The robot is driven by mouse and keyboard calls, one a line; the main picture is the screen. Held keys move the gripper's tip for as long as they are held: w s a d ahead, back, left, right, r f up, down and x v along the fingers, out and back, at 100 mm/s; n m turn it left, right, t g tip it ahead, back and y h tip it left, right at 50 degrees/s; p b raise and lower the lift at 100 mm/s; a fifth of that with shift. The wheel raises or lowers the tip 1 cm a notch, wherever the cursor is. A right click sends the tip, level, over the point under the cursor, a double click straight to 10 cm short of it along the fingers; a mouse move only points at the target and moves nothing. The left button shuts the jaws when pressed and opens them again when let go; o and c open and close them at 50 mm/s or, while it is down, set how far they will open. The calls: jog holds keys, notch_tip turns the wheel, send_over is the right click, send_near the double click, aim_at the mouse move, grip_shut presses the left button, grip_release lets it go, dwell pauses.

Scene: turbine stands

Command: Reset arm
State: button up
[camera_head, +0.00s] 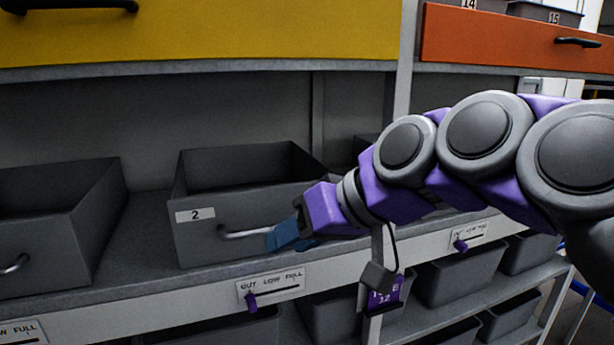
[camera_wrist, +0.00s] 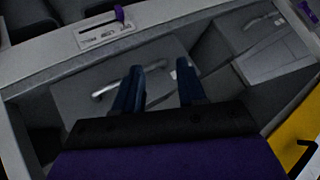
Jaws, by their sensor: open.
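My gripper (camera_head: 284,236) is at the front of a grey bin labelled 2 (camera_head: 205,238), close to the right end of its metal handle (camera_head: 243,232). From these views I cannot tell whether a finger touches the handle. My purple and grey arm reaches in from the right and hides the right part of the bin's front.
Another grey bin (camera_head: 45,245) stands on the same shelf at left. A yellow drawer (camera_head: 200,35) and an orange drawer (camera_head: 510,38) are above. The shelf edge carries a label with a purple slider (camera_head: 251,301). More bins (camera_head: 455,272) sit below at right.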

jog(key=s+d+f+m+g+h, duration=0.2)
jog(key=s+d+f, duration=0.3)
jog(key=f, duration=0.5)
jog(key=s+d+f+m+g+h, duration=0.2)
jog(key=s+d+f, duration=0.3)
jog(key=s+f, duration=0.5)
jog(key=s+d+f+m+g+h, duration=0.2)
jog(key=s+d+f+h, duration=0.2)
jog(key=s+f, duration=0.4)
notch_tip(320, 180, down, 3)
jog(key=shift+d+r+g+h, duration=0.1)
jog(key=shift+d+g+h, duration=0.2)
jog(key=shift+d, duration=0.4)
